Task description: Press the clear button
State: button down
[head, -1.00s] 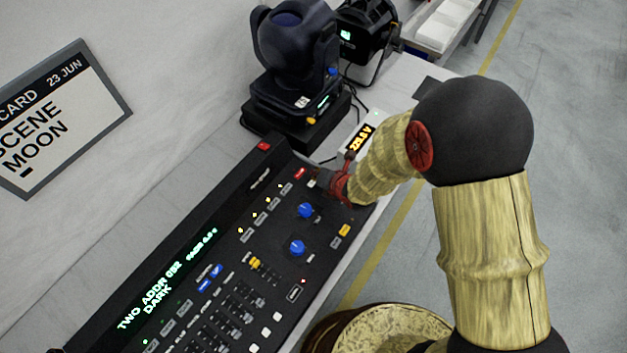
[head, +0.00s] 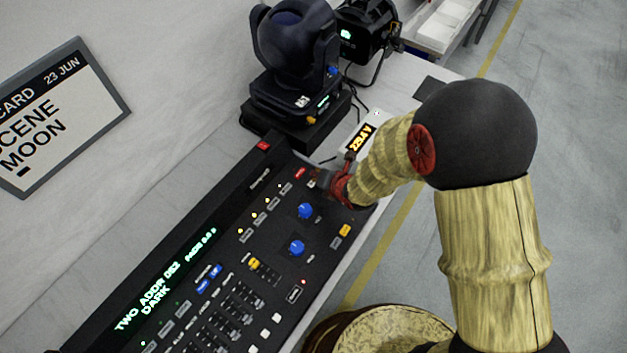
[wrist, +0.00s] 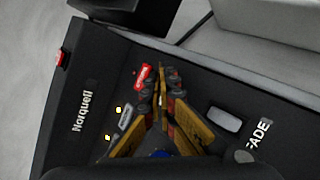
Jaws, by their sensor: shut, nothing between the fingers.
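The dark lighting console (head: 190,235) runs diagonally across the head view. My gripper (head: 318,172) is shut and empty, low over the console's far right end. In the wrist view my gripper's fingertips (wrist: 161,76) are together, just right of a red button (wrist: 142,77). That red button also shows in the head view (head: 300,173), close to the fingers. I cannot read its label, so I cannot tell whether it is the clear button. Contact between fingers and panel cannot be made out. A pale button (wrist: 225,119) lies right of the fingers, beside printed "FADE" lettering.
Two blue knobs (head: 305,211) and a yellow button (head: 344,230) lie near my wrist. Grey buttons (wrist: 125,117) line the panel left of the fingers. A moving-head lamp (head: 295,50) stands beyond the console. A small amber display (head: 359,138) is beside my forearm.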

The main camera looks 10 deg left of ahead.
dwell(0.5)
jog(key=shift+r, duration=0.7)
jog(key=shift+r+p, duration=1.4)
jog(key=shift+r, duration=1.15)
